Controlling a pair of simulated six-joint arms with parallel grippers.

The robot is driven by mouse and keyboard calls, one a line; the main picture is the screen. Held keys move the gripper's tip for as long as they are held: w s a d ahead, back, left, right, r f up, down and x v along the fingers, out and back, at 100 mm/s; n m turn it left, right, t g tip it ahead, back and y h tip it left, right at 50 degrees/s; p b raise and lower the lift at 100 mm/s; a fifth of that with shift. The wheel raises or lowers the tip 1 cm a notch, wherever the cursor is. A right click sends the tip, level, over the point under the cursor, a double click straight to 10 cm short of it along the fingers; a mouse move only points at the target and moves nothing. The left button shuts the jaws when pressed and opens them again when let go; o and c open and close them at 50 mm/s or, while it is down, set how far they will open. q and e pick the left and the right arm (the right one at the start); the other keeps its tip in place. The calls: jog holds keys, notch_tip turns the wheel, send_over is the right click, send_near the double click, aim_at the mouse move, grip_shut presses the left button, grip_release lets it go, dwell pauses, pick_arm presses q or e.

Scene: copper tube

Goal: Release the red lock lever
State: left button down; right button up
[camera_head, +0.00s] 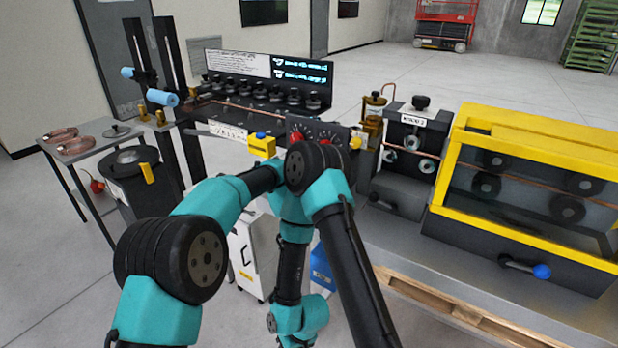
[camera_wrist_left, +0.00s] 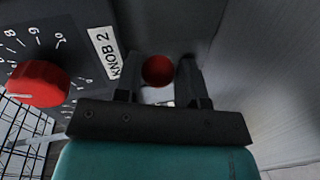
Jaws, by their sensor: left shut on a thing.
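The red lock lever shows in the left wrist view as a round red end (camera_wrist_left: 158,70) between the two dark fingers of my left gripper (camera_wrist_left: 158,80). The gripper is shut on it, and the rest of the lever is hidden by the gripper. In the head view the lever and my left gripper are hidden behind my own arm links at the dark panel. My right gripper cannot be made out in either view.
A red dial (camera_wrist_left: 38,84) on a panel labelled KNOB 2 (camera_wrist_left: 106,53) sits close to the left of the gripper. In the head view a yellow-framed roller machine (camera_head: 470,112) stands right. A copper tube (camera_head: 260,109) runs along the bench. A small side table (camera_head: 92,134) is far left.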

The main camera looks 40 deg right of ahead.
pick_arm(q)
jog(key=shift+s+d+r, duration=0.1)
jog(key=shift+d+r, duration=0.05)
jog(key=shift+r, duration=0.15)
jog(key=c, duration=0.8)
grip_release()
jog(key=shift+s+f, duration=0.1)
jog(key=shift+f, duration=0.1)
jog(key=shift+w, duration=0.2)
